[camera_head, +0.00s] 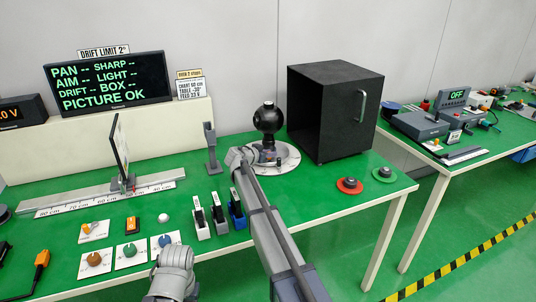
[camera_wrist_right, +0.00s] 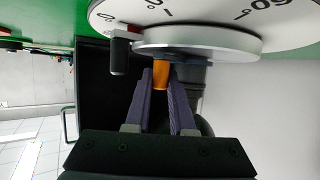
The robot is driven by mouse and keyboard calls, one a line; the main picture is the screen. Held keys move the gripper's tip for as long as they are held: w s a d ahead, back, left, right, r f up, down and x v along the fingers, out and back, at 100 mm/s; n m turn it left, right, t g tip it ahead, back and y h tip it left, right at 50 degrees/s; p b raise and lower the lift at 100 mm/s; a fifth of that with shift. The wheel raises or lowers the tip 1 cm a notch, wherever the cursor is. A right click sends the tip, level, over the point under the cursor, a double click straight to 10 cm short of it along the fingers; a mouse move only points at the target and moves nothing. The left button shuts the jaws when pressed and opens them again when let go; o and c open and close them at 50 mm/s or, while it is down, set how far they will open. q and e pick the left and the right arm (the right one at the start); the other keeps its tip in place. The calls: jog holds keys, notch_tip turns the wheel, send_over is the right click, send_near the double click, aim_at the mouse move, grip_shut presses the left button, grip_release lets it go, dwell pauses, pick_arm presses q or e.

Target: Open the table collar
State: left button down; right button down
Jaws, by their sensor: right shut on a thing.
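The black ball-shaped camera head (camera_head: 268,118) stands upright on a round white dial table (camera_head: 291,158) with printed degree marks. In the right wrist view the dial (camera_wrist_right: 220,14) shows at the top, with a grey disc (camera_wrist_right: 195,42) beside it. My right gripper (camera_wrist_right: 161,76) is shut on an orange lever (camera_wrist_right: 161,70) at that disc. In the head view my right gripper (camera_head: 259,156) is at the foot of the camera head, partly hidden by my arm. My left gripper is not in view.
A black box with a handle (camera_head: 333,110) stands right of the dial. Red (camera_head: 349,186) and green (camera_head: 384,174) discs lie near the table's right edge. A ruler rail (camera_head: 100,195), small switches and knobs (camera_head: 131,252) are to the left. A monitor (camera_head: 108,82) reads PICTURE OK.

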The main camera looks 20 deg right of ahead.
jog(key=shift+s+d, duration=0.15)
jog(key=shift+d, duration=0.35)
jog(key=c, duration=0.8)
grip_release()
jog(key=shift+o, duration=0.2)
